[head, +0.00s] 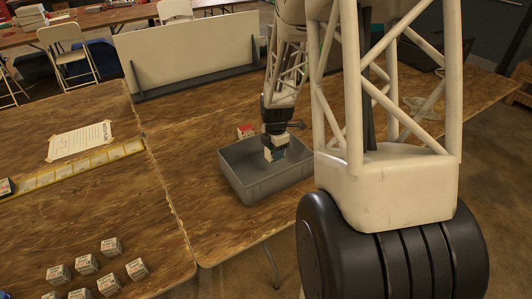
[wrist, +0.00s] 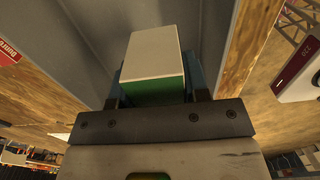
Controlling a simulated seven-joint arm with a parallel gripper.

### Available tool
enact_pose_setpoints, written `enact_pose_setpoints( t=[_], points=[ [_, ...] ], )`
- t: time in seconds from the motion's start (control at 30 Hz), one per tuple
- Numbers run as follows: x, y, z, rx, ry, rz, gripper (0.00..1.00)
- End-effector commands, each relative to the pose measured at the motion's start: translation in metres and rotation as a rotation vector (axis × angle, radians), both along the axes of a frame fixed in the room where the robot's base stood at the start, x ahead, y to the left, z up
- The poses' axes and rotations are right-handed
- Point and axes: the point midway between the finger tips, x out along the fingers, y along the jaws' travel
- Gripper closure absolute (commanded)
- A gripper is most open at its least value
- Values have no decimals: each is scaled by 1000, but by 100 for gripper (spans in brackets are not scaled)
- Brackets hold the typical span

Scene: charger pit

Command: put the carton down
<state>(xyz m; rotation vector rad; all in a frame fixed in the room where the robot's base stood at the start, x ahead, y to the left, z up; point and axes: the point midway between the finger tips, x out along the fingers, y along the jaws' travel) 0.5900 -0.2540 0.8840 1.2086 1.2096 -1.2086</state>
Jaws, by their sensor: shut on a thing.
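The carton (head: 275,155), pale with a green and blue side, is in my gripper (head: 274,143) in the head view. My gripper is shut on it from above. In the wrist view the carton (wrist: 153,55) shows a plain pale face and a green side between the two fingers. The carton is over or inside a grey open bin (head: 250,188) on the wooden table. Whether its underside touches the bin floor I cannot tell. My arm hides the bin's right end.
A red and white carton (head: 246,131) stands behind the bin. Several small white cartons (head: 86,264) stand on the left table. A pale upright panel (head: 190,52) stands at the back. A paper sheet (head: 80,141) and a yellow strip (head: 75,173) lie at left.

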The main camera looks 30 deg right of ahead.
Motion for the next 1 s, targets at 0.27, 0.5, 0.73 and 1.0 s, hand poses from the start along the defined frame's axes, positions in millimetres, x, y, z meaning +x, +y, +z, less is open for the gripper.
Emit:
enact_pose_setpoints(
  t=[0.27,0.5,0.73,1.0],
  points=[
    [0,0,-4,0,0,0,84],
    [0,0,-6,0,1,0,84],
    [0,0,-27,1,2,0,84],
    [0,0,-60,1,2,0,84]
  ],
)
